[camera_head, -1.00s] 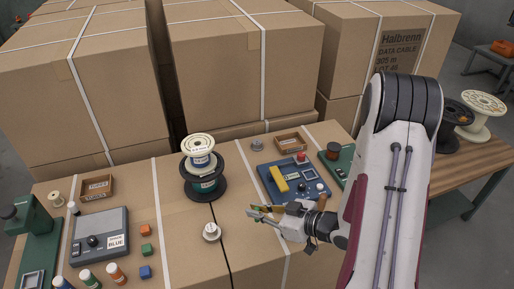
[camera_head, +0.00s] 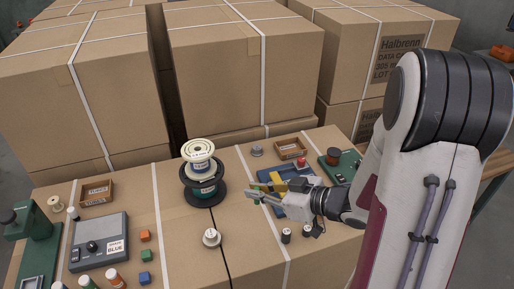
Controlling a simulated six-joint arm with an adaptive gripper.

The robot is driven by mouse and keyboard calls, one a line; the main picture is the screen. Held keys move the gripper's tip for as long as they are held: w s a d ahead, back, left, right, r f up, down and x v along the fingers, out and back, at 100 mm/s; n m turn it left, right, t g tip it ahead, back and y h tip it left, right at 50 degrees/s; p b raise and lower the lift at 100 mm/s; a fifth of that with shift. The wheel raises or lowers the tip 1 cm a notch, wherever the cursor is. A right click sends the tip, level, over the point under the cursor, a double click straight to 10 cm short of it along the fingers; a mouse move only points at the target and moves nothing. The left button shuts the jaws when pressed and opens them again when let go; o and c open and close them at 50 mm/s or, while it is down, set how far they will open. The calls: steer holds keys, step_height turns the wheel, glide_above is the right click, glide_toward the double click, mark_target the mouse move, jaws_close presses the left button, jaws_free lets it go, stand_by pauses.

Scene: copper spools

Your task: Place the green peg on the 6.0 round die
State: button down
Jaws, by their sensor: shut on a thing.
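My gripper (camera_head: 262,194) is left of the arm, above the carton top and in front of the blue device. Its fingers are closed on a small green piece, which I take to be the green peg (camera_head: 262,187); the fingers hide part of it. A round metal piece with a raised centre (camera_head: 211,238) stands on the carton, below and left of my gripper and apart from it. Another small round grey piece (camera_head: 256,150) stands farther back. No size marking is readable, so I cannot tell which is the 6.0 round die.
A spool stack (camera_head: 203,175) stands left of my gripper. The blue device (camera_head: 298,202) is just behind it. Small cylinders (camera_head: 286,236) stand below the wrist. A grey box marked BLUE (camera_head: 99,240) and coloured cubes (camera_head: 146,254) are at left. Tall cartons (camera_head: 240,70) close the back.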

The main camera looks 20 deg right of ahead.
steer(key=shift+r, duration=0.75)
steer(key=shift+w+d, duration=0.1)
steer(key=shift+w, duration=0.05)
steer(key=w+d+m+t+h, duration=0.15)
steer(key=w+d, duration=0.25)
steer(key=w, duration=0.8)
steer(key=w+d+m+h, duration=0.15)
steer(key=w+d, duration=0.25)
steer(key=w, duration=0.9)
steer(key=w+d+m+t+h, duration=0.15)
steer(key=w+d, duration=0.35)
steer(key=w, duration=0.7)
steer(key=shift+g, duration=0.4)
steer(key=shift+a+f, duration=0.2)
steer(key=shift+f, duration=2.25)
steer(key=shift+f, duration=0.15)
steer(key=shift+f, duration=3)
